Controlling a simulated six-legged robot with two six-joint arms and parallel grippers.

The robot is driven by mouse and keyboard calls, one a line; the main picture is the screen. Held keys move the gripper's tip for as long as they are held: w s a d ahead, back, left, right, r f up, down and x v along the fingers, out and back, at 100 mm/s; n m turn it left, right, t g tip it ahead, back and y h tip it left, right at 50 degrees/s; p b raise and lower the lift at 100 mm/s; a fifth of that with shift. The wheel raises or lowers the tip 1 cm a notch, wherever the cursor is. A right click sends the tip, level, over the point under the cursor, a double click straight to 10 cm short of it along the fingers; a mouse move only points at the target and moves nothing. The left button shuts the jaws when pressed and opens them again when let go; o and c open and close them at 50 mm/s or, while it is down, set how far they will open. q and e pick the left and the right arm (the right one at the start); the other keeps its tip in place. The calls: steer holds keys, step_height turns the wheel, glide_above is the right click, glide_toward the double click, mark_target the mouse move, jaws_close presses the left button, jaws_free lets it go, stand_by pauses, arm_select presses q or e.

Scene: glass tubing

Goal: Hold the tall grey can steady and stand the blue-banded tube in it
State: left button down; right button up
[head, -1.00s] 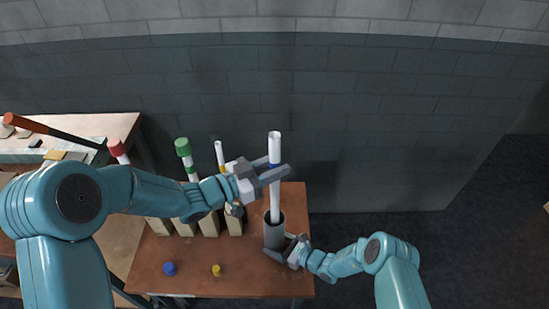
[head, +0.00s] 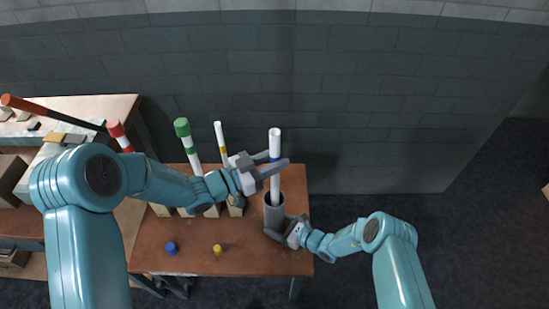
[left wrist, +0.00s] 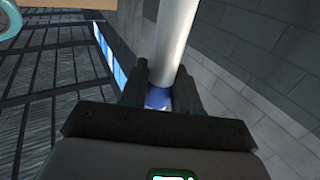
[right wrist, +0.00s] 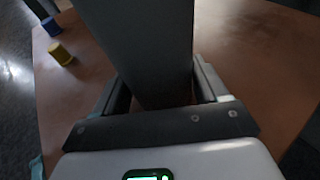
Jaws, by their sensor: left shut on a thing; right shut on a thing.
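The blue-banded tube (head: 275,143) is white and stands upright in the head view, its lower end inside the mouth of the tall grey can (head: 273,217). How deep it reaches is hidden. My left gripper (head: 275,166) is shut on the tube near its blue band, which also shows between the fingers in the left wrist view (left wrist: 157,97). My right gripper (head: 279,233) is shut on the lower part of the can, which stands upright on the table. The can fills the space between the fingers in the right wrist view (right wrist: 145,50).
A red-banded tube (head: 119,133), a green-banded tube (head: 187,140) and a yellow-banded tube (head: 220,139) stand in blocks left of the can. A blue cap (head: 171,248) and a yellow cap (head: 217,250) lie on the table's (head: 245,262) front part. A wall rises behind.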

arm_select(q)
steer(key=shift+f, duration=0.9)
steer(key=c, duration=0.7)
jaws_free()
steer(key=shift+c, duration=0.2)
steer(key=v, duration=1.2)
